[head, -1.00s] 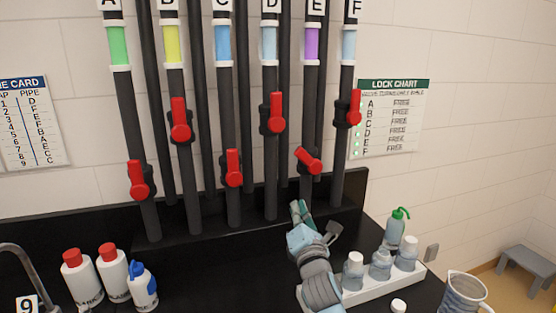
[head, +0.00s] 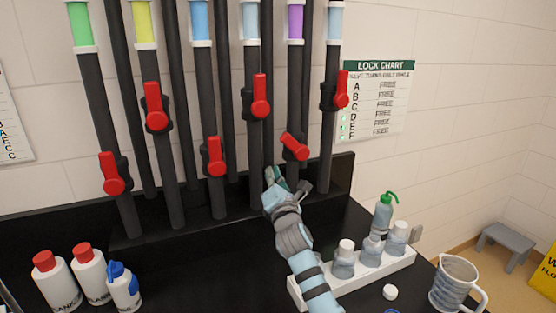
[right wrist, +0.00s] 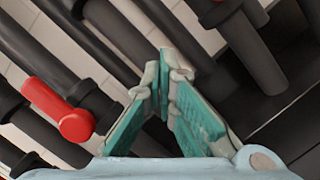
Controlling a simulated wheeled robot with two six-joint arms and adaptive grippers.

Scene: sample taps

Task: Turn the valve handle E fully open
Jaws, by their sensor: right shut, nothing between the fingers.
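Valve handle E (head: 295,146) is a red lever on the dark pipe with the purple band (head: 296,25). My left gripper is not in view.
Other red handles sit on neighbouring pipes, including handle D (head: 260,95) and handle F (head: 342,89). A white rack (head: 370,275) of bottles stands right of my forearm, with a jug (head: 455,285) beyond. Capped bottles (head: 90,272) stand at left. The lock chart (head: 372,103) hangs at right.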

